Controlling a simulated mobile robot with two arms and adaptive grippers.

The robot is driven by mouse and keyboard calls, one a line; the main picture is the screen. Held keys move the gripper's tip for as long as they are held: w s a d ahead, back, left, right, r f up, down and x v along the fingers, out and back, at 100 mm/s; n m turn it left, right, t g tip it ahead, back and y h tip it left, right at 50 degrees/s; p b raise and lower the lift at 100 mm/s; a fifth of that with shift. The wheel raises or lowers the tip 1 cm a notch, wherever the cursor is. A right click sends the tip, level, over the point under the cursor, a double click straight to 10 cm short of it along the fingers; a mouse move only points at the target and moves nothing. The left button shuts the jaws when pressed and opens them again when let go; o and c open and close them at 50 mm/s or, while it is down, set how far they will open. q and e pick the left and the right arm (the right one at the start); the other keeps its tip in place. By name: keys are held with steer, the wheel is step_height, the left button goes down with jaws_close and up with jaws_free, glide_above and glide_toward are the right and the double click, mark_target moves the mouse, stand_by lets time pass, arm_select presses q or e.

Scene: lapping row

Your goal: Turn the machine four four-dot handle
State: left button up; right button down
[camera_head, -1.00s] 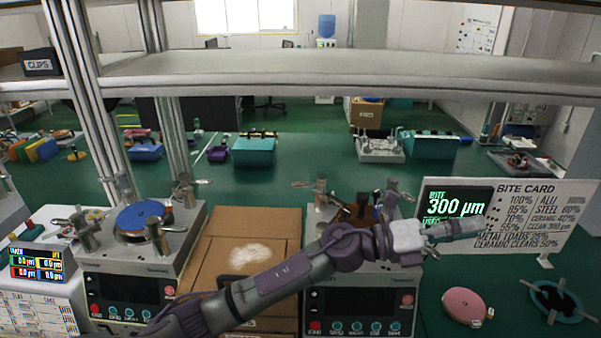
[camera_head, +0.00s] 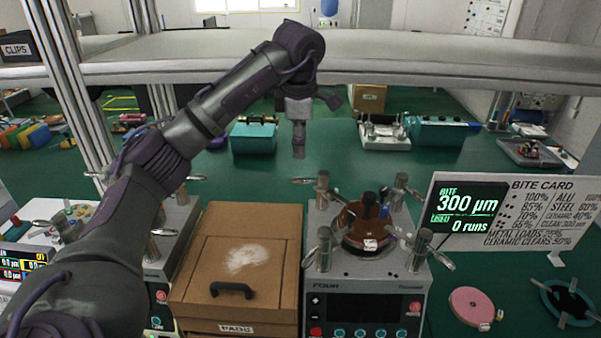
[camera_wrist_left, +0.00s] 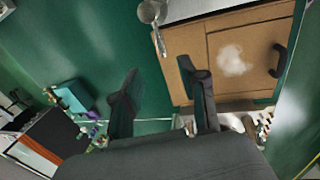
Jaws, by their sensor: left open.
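Machine four (camera_head: 372,285), a grey lapping machine labelled FOUR, stands right of centre in the head view. Its round brown plate (camera_head: 362,228) carries dark knobs and a white tag. Metal posts with lever handles stand at its corners: front left (camera_head: 323,250), front right (camera_head: 420,250), back left (camera_head: 322,190) and back right (camera_head: 398,192). Dot marks are too small to read, so I cannot tell which handle has four. My left gripper (camera_head: 299,140) points down, above and behind the machine's left side, apart from it. In the left wrist view its fingers (camera_wrist_left: 164,98) are spread and empty.
A brown box (camera_head: 240,265) with white powder and a black handle stands left of the machine. A shelf (camera_head: 420,58) crosses above. The bite card (camera_head: 530,215) and a pink disc (camera_head: 470,307) are at right. Another machine (camera_head: 170,235) is partly behind my arm.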

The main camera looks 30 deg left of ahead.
mark_target(300, 179)
arm_select(q)
steer(key=f, duration=0.3)
steer(key=w+f+p, duration=0.1)
steer(key=f, duration=0.2)
steer(key=a+f+p, duration=0.1)
steer(key=f, duration=0.2)
steer(key=shift+w+f, duration=0.1)
steer(key=shift+w, duration=0.15)
steer(key=shift+f+p, duration=0.3)
steer(key=shift+f, duration=0.15)
jaws_close()
